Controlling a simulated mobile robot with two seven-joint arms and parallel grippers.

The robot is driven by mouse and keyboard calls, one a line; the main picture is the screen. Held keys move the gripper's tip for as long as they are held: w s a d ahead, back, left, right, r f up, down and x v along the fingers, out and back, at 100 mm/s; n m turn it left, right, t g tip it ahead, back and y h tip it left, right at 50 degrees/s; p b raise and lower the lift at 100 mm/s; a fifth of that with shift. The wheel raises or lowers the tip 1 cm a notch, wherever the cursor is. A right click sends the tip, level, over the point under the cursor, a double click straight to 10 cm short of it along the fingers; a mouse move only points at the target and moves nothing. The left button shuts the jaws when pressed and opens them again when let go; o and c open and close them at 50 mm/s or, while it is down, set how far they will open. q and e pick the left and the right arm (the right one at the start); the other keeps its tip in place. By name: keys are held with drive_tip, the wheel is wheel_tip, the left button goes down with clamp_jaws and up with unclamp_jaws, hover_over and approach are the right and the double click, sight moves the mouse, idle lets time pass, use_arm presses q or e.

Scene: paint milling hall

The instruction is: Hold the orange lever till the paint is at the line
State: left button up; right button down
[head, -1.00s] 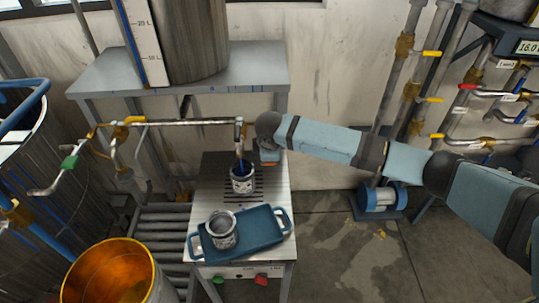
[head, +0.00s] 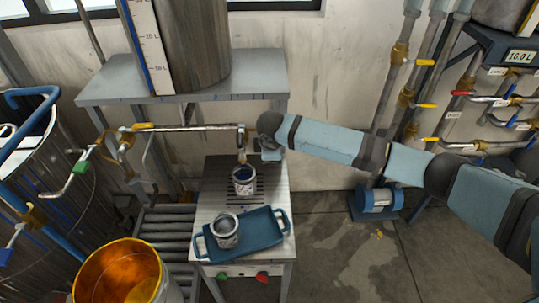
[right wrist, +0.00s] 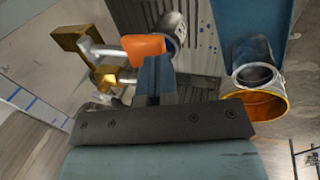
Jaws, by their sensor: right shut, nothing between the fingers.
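A paint can (head: 243,187) stands on the dark grate under the tap spout (head: 241,152), with dark blue paint in it. No stream shows between spout and can now. The fill line cannot be made out. In the right wrist view the orange lever (right wrist: 143,47) sits on a brass valve, and the can (right wrist: 170,28) is behind it. My right gripper (right wrist: 154,80) is shut and empty right beside the lever; whether it touches cannot be told. In the head view it is at the tap's right end (head: 270,152). My left gripper is not in view.
A blue tray (head: 262,233) with a second can (head: 225,232) is at the stand's front. A yellow bucket (head: 120,275) with an orange inside stands front left. A shelf (head: 258,85) holds a metal tank (head: 185,45) above. Pipes with valves are at right.

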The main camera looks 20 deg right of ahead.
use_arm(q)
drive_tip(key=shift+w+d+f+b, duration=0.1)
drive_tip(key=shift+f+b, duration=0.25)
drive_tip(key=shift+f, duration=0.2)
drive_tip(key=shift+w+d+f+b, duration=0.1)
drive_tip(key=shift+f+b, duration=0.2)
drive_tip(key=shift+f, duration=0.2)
use_arm(e)
drive_tip(key=d+v, duration=0.1)
drive_tip(key=v, duration=0.7)
drive_tip(key=shift+s+a+r, duration=0.15)
drive_tip(key=shift+a+r, duration=0.05)
drive_tip(key=shift+a, duration=0.35)
